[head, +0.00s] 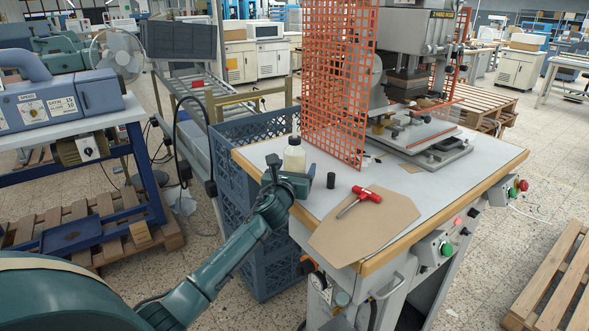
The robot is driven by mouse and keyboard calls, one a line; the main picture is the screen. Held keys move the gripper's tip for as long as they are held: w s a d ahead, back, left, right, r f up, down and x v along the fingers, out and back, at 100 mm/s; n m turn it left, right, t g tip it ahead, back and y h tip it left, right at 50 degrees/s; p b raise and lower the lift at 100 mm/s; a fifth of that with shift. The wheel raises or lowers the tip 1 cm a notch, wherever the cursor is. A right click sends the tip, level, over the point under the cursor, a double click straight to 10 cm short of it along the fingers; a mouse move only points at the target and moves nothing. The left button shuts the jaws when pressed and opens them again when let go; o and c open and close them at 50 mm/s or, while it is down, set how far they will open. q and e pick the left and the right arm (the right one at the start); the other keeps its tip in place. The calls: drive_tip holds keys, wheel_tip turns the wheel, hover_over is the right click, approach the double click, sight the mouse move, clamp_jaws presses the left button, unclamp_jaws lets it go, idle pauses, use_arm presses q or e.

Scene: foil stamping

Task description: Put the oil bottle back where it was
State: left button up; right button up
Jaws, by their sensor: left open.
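The oil bottle (294,157), pale with a thin nozzle on top, stands upright near the left edge of the grey worktable (259,155). My left gripper (297,181) is just in front of the bottle, at the table's left edge, and is open. It hides the bottle's lower part, and I cannot tell whether its fingers touch the bottle. My right gripper is not in view.
A small black cylinder (331,180) stands right of the gripper. A red T-handled tool (361,199) lies on a brown sheet (384,226). An orange mesh guard (336,75) and the press (407,80) stand behind. Blue crates (233,187) are stacked left of the table.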

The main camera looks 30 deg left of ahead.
use_arm(q)
drive_tip(key=shift+s+r, duration=0.1)
drive_tip(key=shift+r, duration=0.05)
drive_tip(key=v, duration=1.2)
drive_tip(key=s+d+f+n+g+h, duration=0.1)
drive_tip(key=s+d+f+n+g, duration=0.2)
drive_tip(key=s+f+n, duration=0.4)
drive_tip(key=s+d+f+n+g+h, duration=0.1)
drive_tip(key=s+d+f+n+g, duration=0.35)
drive_tip(key=n, duration=0.45)
drive_tip(key=s+d+f+n+g+h, duration=0.2)
drive_tip(key=s+d+f+n+g, duration=0.15)
drive_tip(key=s+n, duration=0.45)
drive_tip(key=s+d+f+n+g+h, duration=0.2)
drive_tip(key=s+d+f+n, duration=0.15)
drive_tip(key=s+n, duration=0.45)
drive_tip(key=w+d+f+m+t+h, duration=0.2)
drive_tip(key=w+d+f+t+h, duration=0.1)
drive_tip(key=d+f+t, duration=0.3)
drive_tip(key=shift+w+d+m, duration=0.25)
drive_tip(key=shift+d+m, duration=0.05)
drive_tip(key=shift+d, duration=0.6)
